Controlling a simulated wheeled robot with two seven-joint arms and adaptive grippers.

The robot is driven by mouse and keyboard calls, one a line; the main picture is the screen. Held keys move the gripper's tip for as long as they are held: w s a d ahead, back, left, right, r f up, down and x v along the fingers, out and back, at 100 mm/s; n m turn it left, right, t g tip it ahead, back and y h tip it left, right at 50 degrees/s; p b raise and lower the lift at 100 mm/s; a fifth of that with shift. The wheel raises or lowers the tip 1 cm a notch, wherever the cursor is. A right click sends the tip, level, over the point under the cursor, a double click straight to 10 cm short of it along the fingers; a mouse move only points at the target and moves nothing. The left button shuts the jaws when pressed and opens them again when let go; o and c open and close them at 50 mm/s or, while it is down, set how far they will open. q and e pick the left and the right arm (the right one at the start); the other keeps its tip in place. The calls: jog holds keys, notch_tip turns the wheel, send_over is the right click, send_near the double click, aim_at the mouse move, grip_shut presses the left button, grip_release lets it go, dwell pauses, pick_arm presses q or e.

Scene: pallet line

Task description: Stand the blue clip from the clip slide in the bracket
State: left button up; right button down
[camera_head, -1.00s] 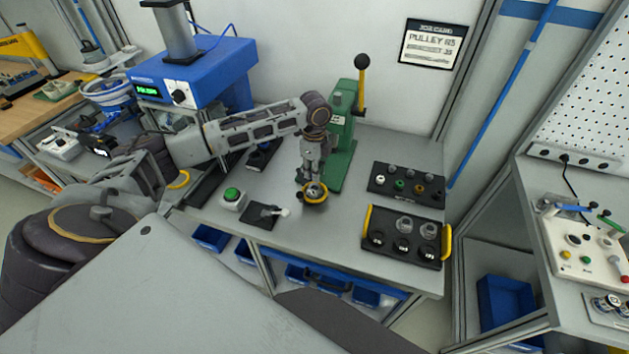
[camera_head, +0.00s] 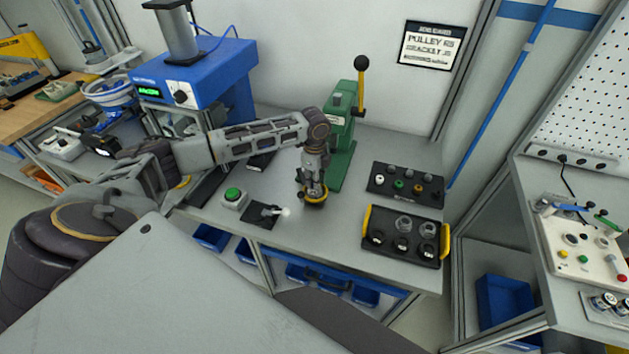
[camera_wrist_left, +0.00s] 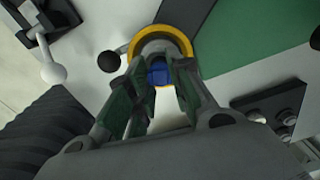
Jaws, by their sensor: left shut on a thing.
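My left gripper (camera_head: 314,190) points down over a round yellow-rimmed fixture (camera_wrist_left: 180,40) in front of the green lever press. In the left wrist view its fingers are shut on a small blue piece, the blue clip (camera_wrist_left: 158,73). The clip shows between the fingertips, inside the yellow ring's outline. I cannot tell whether it touches the fixture or how deep it sits. The bracket is not clearly distinguishable; the fingers cover the fixture's middle. The clip slide cannot be made out with certainty. My right gripper is not in view.
The green press (camera_head: 341,135) with its black-knobbed lever stands close behind the gripper. A black plate with a white-knobbed handle (camera_head: 264,214) and a green button box (camera_head: 233,198) lie left. Two black parts trays (camera_head: 400,255) stand right. Bare table lies between.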

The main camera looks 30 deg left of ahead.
pick_arm(q)
jog(key=shift+s+f, duration=0.25)
jog(key=shift+f, duration=0.25)
jog(key=shift+s+f, duration=0.2)
jog(key=shift+f, duration=0.45)
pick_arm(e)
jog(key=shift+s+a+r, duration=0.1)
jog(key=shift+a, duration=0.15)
pick_arm(q)
jog(key=o, duration=0.6)
jog(key=shift+o, duration=0.5)
jog(key=shift+w+a+f, duration=0.2)
jog(key=shift+w+f, duration=0.05)
jog(key=shift+w, duration=0.05)
jog(key=shift+r, duration=0.2)
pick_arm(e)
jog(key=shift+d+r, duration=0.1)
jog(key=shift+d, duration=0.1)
pick_arm(q)
jog(key=shift+r, duration=0.15)
